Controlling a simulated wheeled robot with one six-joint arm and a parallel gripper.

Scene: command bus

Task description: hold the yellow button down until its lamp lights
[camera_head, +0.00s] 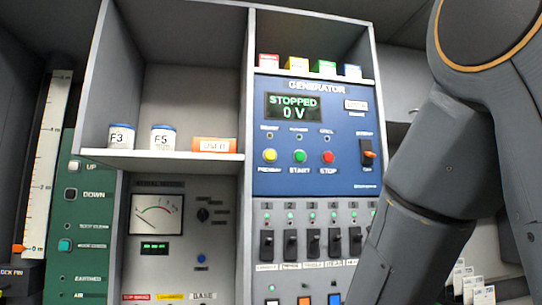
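The yellow button (270,156) is on the left of the lower row of the blue generator panel (315,182). A green button (300,156) and a red button (328,156) are to its right. A small lamp (270,134) sits above the yellow button; it looks dark, but is too small to be sure. The panel display (294,106) reads STOPPED, 0 V. My arm fills the right side of the view and runs down past the bottom edge. My gripper is out of view, and nothing is seen touching the yellow button.
An orange-handled switch (367,154) is at the panel's right, close to my arm. A row of black breakers (312,243) is below the panel. A shelf (190,157) with two canisters and an orange USED box juts out at the left. Colored boxes (297,65) stand above the panel.

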